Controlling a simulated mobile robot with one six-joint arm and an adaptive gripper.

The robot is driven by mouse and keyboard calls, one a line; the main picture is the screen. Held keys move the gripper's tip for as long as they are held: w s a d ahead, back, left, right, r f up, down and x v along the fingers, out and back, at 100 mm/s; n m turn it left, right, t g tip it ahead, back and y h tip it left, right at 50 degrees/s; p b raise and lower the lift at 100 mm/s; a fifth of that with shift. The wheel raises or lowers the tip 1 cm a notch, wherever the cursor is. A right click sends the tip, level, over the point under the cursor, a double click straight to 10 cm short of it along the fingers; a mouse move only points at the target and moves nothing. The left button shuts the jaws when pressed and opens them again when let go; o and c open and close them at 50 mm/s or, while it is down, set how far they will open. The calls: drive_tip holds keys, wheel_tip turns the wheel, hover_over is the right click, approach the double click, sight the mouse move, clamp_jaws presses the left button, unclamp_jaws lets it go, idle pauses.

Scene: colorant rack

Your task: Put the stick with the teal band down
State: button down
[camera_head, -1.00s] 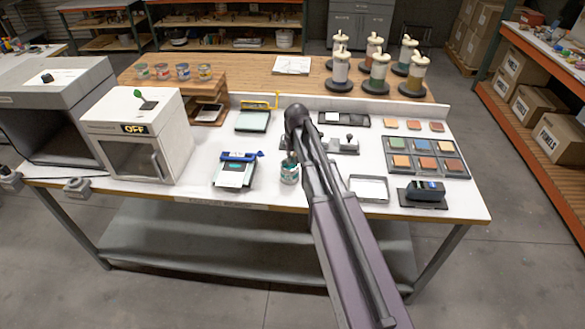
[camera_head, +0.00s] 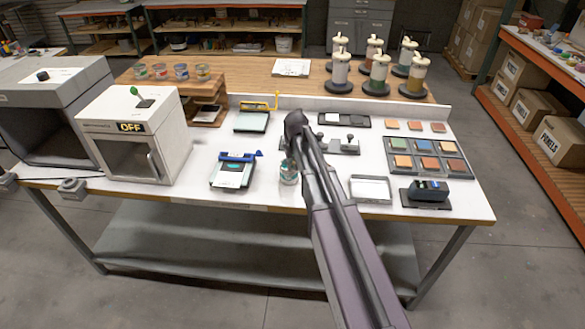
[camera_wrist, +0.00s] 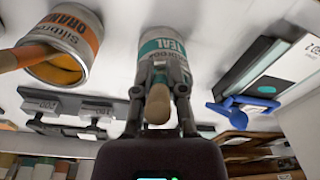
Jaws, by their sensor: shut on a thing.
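My gripper (camera_wrist: 160,92) is shut on a pale wooden stick (camera_wrist: 157,106), whose rounded end shows between the fingers. A can labelled TEAL (camera_wrist: 163,45) lies directly beyond the fingers in the wrist view. Whether the stick's far end is inside that can is hidden. In the head view a small can (camera_head: 289,174) stands near the table's front edge, just left of my arm, which partly hides the gripper area.
A can labelled ORANGE (camera_wrist: 70,45), with a wooden stick leaning from its mouth, is close on the left in the wrist view. A blue-clamped panel holder (camera_head: 234,172) stands left of the small can. An empty-looking tray (camera_head: 371,188) lies right of my arm.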

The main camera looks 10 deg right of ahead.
drive_tip(key=shift+f, duration=0.2)
drive_tip(key=c, duration=0.7)
unclamp_jaws()
drive_tip(key=shift+r, duration=0.2)
drive_tip(key=r+p, duration=0.8)
drive_tip(key=s+r+p, duration=0.1)
drive_tip(key=r+p, duration=0.3)
drive_tip(key=shift+d, duration=0.2)
drive_tip(key=shift+s, duration=0.1)
idle(0.5)
drive_tip(key=s+g, duration=0.1)
drive_tip(key=s, duration=2)
drive_tip(key=shift+s+a, duration=0.15)
drive_tip(key=shift+a, duration=0.25)
